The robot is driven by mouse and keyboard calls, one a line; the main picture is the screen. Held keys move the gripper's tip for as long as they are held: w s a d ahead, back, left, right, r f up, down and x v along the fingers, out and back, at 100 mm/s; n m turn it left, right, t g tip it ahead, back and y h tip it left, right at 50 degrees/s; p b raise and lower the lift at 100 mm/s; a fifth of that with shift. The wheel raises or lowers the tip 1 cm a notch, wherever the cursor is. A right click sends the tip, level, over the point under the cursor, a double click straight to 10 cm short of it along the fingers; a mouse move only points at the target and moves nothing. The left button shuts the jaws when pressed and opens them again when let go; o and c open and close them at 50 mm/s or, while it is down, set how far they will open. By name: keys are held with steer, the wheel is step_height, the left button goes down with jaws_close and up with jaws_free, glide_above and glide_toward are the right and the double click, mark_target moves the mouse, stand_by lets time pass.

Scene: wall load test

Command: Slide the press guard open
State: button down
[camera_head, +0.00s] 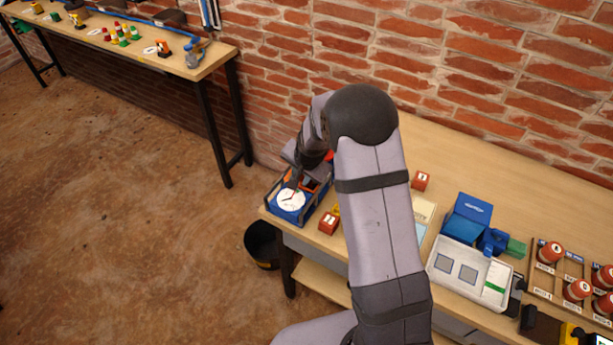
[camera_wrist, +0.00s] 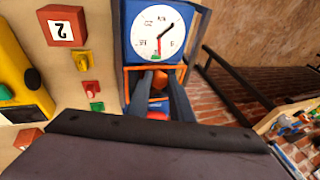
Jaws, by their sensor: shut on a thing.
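The press (camera_head: 288,213) is a blue unit with a white round dial, at the left end of the workbench. In the wrist view, its blue dial box (camera_wrist: 131,52) fills the top middle. The orange press guard (camera_wrist: 129,78) shows as a frame just below the dial. My gripper (camera_wrist: 158,90) is shut on an orange part of this guard, between its dark fingers. In the head view, my gripper (camera_head: 296,180) reaches down at the press. My arm hides part of the press, and the guard's full travel is not visible.
A red block marked 2 (camera_wrist: 62,25) stands beside the press, with small coloured pieces near it. A yellow device (camera_wrist: 12,62) lies farther left. A brick wall (camera_head: 470,70) stands behind the bench.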

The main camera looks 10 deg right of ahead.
steer(key=shift+s+a, duration=0.1)
steer(key=shift+a, duration=0.05)
steer(key=shift+s+a+p, duration=0.75)
steer(key=shift+s+a, duration=0.15)
steer(key=shift+s, duration=0.05)
steer(key=shift+s+a+f, duration=0.1)
steer(key=shift+s+a, duration=0.9)
steer(key=shift+s+a+b, duration=0.2)
steer(key=shift+a+b, duration=0.05)
steer(key=shift+b, duration=0.45)
steer(key=shift+s+a+b, duration=0.75)
steer(key=shift+b, duration=0.55)
steer(key=c, duration=1.6)
jaws_free()
steer(key=shift+c, duration=0.2)
steer(key=shift+s+f, duration=0.1)
